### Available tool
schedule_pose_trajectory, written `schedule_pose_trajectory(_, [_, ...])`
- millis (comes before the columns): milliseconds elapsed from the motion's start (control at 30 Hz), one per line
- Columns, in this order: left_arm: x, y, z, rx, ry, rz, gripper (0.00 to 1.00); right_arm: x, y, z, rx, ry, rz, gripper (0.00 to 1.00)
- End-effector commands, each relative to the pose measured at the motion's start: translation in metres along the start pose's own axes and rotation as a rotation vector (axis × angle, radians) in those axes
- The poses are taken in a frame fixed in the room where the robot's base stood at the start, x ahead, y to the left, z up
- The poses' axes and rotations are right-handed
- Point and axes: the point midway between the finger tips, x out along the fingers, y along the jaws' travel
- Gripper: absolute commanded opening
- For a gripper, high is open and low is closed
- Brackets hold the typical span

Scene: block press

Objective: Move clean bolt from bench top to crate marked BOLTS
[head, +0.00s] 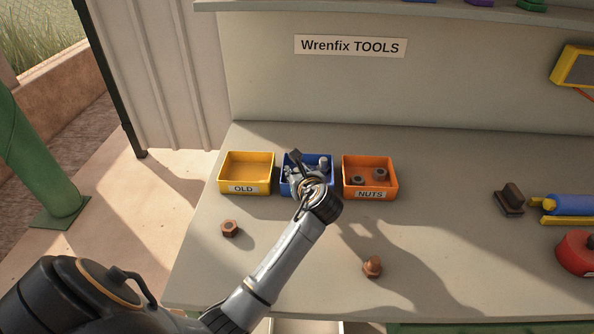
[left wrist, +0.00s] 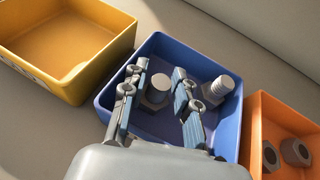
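My left gripper (head: 300,164) is over the blue crate (head: 287,188), whose label is hidden behind it in the head view. In the left wrist view its fingers (left wrist: 160,69) are apart and reach into the blue crate (left wrist: 230,130). A clean grey bolt (left wrist: 156,91) shows between the fingers, with visible gaps at its sides. Another grey bolt (left wrist: 215,89) is in the crate to the right of the fingers. I see no clean bolt on the bare bench top (head: 300,265). My right gripper is not in view.
The yellow OLD crate (head: 246,180) is empty. The orange NUTS crate (head: 369,183) holds grey nuts. A rusty nut (head: 229,228) and a rusty bolt (head: 372,267) lie on the bench. A dark block (head: 509,199), a blue tool (head: 568,205) and a red object (head: 577,252) are at right.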

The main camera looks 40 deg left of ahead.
Motion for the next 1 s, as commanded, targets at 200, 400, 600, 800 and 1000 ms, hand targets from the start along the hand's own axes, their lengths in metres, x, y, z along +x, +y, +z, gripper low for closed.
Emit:
schedule_pose_trajectory(200, [-0.002, 0.0, 0.003, -0.002, 0.0, -0.001, 0.29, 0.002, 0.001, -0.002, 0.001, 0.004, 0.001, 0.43])
schedule_pose_trajectory(400, [-0.034, 0.0, 0.003, -0.002, 0.0, -0.002, 0.29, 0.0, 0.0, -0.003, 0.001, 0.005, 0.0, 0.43])
schedule_pose_trajectory(600, [-0.078, -0.001, 0.002, -0.002, 0.001, -0.003, 0.29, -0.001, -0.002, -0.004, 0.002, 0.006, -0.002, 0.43])
schedule_pose_trajectory(800, [-0.11, 0.0, 0.003, -0.001, 0.0, -0.001, 0.29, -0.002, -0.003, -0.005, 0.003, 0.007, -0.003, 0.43])
schedule_pose_trajectory(1000, [-0.121, 0.0, 0.003, -0.001, -0.001, 0.0, 0.29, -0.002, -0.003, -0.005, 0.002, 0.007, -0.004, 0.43])
